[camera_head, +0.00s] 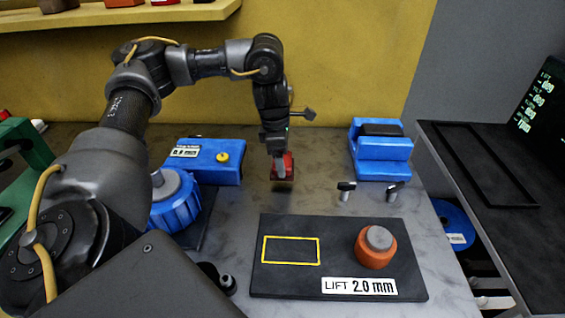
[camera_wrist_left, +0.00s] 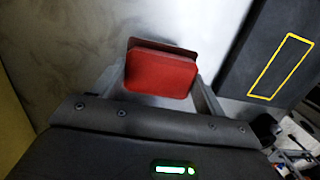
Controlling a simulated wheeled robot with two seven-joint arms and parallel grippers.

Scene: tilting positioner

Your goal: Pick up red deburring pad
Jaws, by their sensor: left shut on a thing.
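The red deburring pad (camera_wrist_left: 160,74) is a small red block with a darker brown layer on its far side. My left gripper (camera_wrist_left: 160,85) is shut on it, with one finger on each side. In the head view the pad (camera_head: 284,167) hangs at the tip of my left gripper (camera_head: 281,160), over the grey bench between two blue fixtures. I cannot tell exactly how high above the bench it is. My right gripper does not show in either view.
A black plate (camera_head: 340,278) with a yellow outlined rectangle, an orange knob (camera_head: 376,247) and a "LIFT 2.0 mm" label lies in front. Blue fixtures stand left (camera_head: 215,165) and right (camera_head: 375,165). Two small black-handled pins (camera_head: 346,190) stand near the right one.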

